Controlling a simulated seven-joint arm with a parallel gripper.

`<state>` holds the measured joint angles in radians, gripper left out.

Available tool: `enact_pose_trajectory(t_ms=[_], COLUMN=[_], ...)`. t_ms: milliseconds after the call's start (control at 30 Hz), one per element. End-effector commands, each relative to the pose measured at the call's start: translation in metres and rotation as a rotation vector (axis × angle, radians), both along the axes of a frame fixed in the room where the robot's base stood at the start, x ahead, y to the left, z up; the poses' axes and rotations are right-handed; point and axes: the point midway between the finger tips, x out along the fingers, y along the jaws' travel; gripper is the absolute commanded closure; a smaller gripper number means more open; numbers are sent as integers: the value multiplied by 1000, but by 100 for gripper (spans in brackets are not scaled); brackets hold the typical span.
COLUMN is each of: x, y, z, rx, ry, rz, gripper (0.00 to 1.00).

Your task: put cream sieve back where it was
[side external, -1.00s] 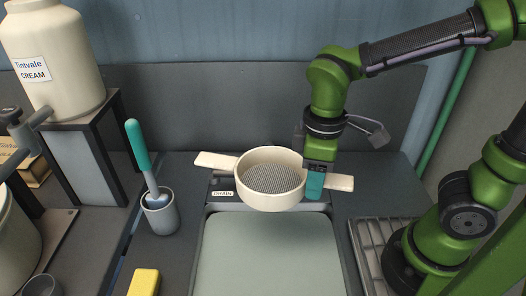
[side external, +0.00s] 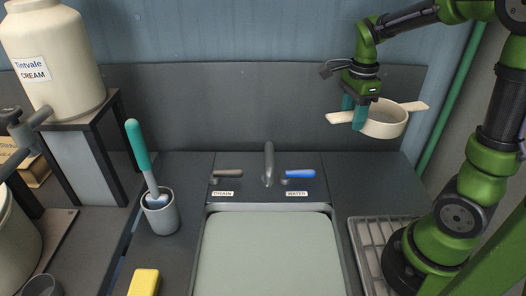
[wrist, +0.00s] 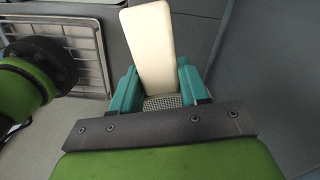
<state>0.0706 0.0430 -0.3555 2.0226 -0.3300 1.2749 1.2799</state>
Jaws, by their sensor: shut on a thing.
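The cream sieve (side external: 385,122) is a round cream bowl with mesh and two flat handles. It is in the air at the right of the side view, above the right end of the dark counter and apart from it. My gripper (side external: 354,112) has teal fingers shut on the sieve's left handle. In the wrist view, the cream handle (wrist: 150,45) runs between the teal fingers, with a little mesh (wrist: 163,101) showing below it. Most of the sieve's bowl is hidden there by my gripper.
A metal drying rack (side external: 372,262) lies right of the sink (side external: 268,250); it also shows in the wrist view (wrist: 66,27). The tap (side external: 268,165) stands between the drain lever (side external: 228,173) and blue water lever (side external: 299,174). A brush cup (side external: 159,214) and yellow sponge (side external: 144,282) are left.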

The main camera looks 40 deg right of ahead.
Motion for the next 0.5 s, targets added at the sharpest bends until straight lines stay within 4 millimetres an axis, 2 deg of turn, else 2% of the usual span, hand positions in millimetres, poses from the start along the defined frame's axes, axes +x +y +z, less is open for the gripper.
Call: enact_pose_trajectory(t_ms=[100,233,500], x=[-4,-8,-8], y=[-19,-34,-31], z=[0,-2,-58], rx=[-7,-12,-12], ry=[2,6,11], rz=[-161,-305,-288], gripper=[97,97,97])
